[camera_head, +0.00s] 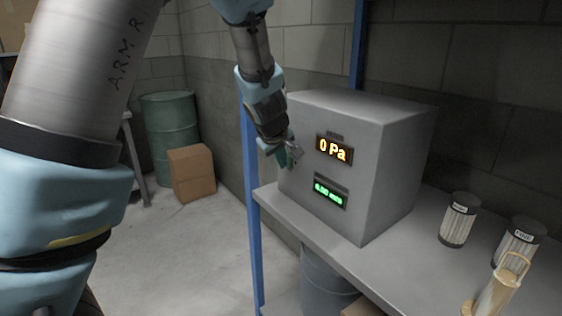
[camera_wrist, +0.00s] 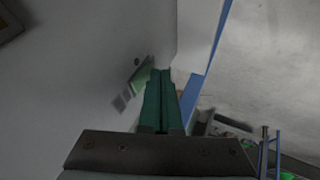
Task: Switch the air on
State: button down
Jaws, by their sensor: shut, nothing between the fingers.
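A grey box (camera_head: 345,207) stands on a shelf in the head view. Its front carries an orange display (camera_head: 333,149) reading "0 Pa" and a green display (camera_head: 328,191) that seems to read 0.00 m/s. My gripper (camera_head: 291,156) is at the left part of this front, beside the displays; its fingers hide part of the panel. In the wrist view my gripper's green fingers (camera_wrist: 165,75) are shut together, close to the box's pale face (camera_wrist: 75,85). A small greenish patch (camera_wrist: 139,80) and a dark round spot (camera_wrist: 138,61) show beside the fingertips. I cannot tell whether the fingers touch anything.
The shelf (camera_head: 400,258) has blue posts (camera_head: 252,200). Two filter cartridges (camera_head: 459,219) (camera_head: 516,243) and a clear handled container (camera_head: 498,287) stand right of the box. A green drum (camera_head: 170,130) and a cardboard box (camera_head: 191,172) stand on the floor at left, with open floor in front.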

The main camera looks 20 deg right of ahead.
jog(key=shift+d+h+b, duration=0.15)
jog(key=shift+h+b, duration=0.15)
jog(key=shift+b, duration=0.4)
jog(key=shift+r+p, duration=0.75)
jog(key=shift+p, duration=0.1)
